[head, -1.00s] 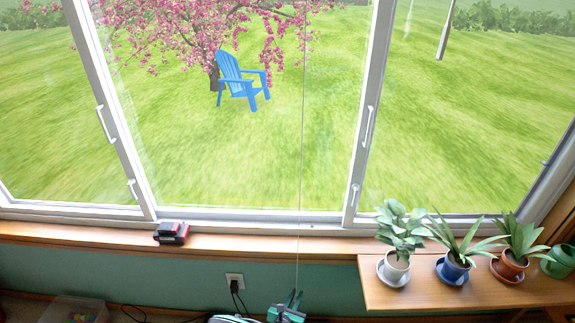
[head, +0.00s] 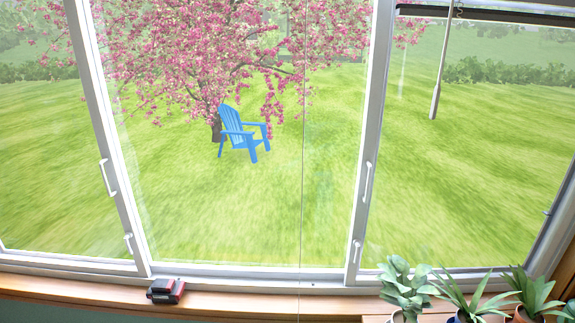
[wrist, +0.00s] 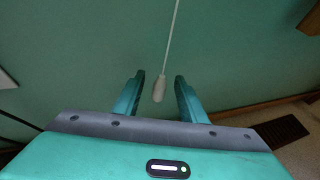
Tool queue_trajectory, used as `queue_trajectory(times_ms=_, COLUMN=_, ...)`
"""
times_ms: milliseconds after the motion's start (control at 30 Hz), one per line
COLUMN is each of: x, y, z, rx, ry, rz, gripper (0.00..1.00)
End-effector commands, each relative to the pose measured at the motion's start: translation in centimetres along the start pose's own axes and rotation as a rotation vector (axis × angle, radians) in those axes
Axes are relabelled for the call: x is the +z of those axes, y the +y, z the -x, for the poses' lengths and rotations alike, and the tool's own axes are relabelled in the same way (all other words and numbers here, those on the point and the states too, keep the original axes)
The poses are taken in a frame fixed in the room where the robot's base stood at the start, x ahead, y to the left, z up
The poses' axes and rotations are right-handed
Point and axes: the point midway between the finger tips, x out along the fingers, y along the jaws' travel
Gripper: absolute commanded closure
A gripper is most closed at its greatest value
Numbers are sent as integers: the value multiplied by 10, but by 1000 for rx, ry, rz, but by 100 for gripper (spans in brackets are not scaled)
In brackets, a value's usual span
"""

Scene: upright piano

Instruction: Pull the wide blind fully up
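A thin pull cord (head: 303,150) hangs straight down in front of the middle window in the head view. In the wrist view the cord (wrist: 173,38) ends in a pale tassel (wrist: 159,90). My gripper (wrist: 158,80) is open, and the tassel shows between its two teal fingers with a gap on each side. I cannot tell its exact depth between them. My gripper is outside the head view. No wide blind shows across the middle window; its top is out of frame. A dark blind's lower edge (head: 475,15) crosses the top of the right window.
Potted plants (head: 405,288) stand at the lower right by the window. A small dark red and black object (head: 166,291) lies on the wooden sill (head: 230,304). The green wall (wrist: 80,50) is behind the cord, with a floor vent (wrist: 282,134) at the right.

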Motion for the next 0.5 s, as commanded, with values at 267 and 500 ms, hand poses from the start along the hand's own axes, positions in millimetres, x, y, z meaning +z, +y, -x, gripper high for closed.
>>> queue_trajectory(times_ms=267, x=1, y=1, z=2, rx=1, ry=-1, rz=0, gripper=62)
queue_trajectory(times_ms=500, x=1, y=1, z=20, rx=1, ry=-2, rz=1, gripper=62)
